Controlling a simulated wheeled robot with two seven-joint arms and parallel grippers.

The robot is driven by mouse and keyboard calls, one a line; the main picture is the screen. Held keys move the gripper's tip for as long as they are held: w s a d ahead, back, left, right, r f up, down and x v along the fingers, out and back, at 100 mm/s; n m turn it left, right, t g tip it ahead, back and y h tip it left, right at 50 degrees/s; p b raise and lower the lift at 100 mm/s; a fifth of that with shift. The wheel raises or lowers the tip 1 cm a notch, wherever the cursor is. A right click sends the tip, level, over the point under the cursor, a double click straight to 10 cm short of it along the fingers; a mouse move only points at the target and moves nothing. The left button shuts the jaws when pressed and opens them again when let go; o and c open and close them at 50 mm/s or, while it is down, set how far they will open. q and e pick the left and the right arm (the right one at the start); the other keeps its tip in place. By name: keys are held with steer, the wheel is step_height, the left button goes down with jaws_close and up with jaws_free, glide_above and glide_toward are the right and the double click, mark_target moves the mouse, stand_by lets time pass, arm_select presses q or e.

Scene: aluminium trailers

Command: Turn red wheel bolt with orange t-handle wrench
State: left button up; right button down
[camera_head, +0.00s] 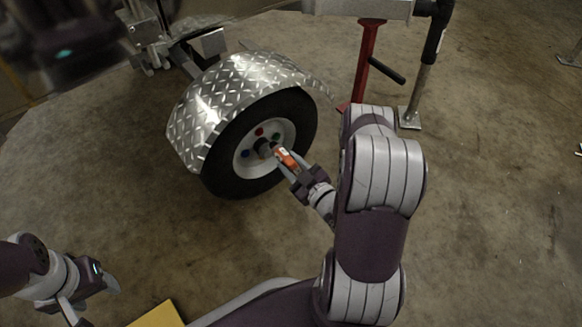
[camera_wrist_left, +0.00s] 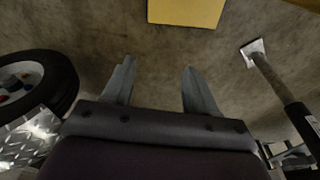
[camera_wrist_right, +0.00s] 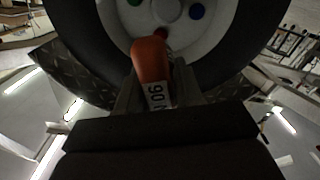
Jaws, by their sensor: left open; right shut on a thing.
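The orange t-handle wrench (camera_head: 286,157) is held in my right gripper (camera_head: 292,168) in front of the trailer wheel's white rim (camera_head: 247,165). In the right wrist view the orange handle (camera_wrist_right: 152,62) lies between the fingers of the shut right gripper (camera_wrist_right: 158,95) and points at the rim. A red bolt (camera_head: 259,132) shows on the upper part of the rim in the head view. My left gripper (camera_wrist_left: 158,68) is open and empty, low at the left.
The wheel has a black tyre (camera_head: 300,105) under a diamond-plate fender (camera_head: 225,95). Blue and green bolts also sit on the rim. A red stand (camera_head: 366,60) and a grey jack leg (camera_head: 415,95) stand behind my right arm. A yellow object (camera_head: 157,315) is near the bottom edge.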

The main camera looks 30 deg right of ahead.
mark_target(277, 150)
steer(key=shift+r, duration=0.1)
steer(key=shift+w, duration=0.2)
steer(key=shift+w+a+f+b, duration=0.15)
steer(key=shift+w, duration=1.4)
steer(key=shift+w+a+f+b, duration=0.1)
steer(key=shift+w+b, duration=0.05)
steer(key=shift+w, duration=1.4)
steer(key=m+p, duration=0.1)
steer(key=m, duration=0.3)
steer(key=m+p, duration=0.2)
steer(key=m, duration=0.2)
steer(key=m+p, duration=0.1)
steer(key=m, duration=0.3)
steer(key=shift+r, duration=0.35)
steer(key=m+p, duration=0.1)
steer(key=m, duration=0.4)
steer(key=shift+f+m, duration=0.1)
steer(key=shift+m, duration=0.3)
steer(key=m, duration=0.4)
steer(key=shift+f+p, duration=0.2)
steer(key=shift+p, duration=0.2)
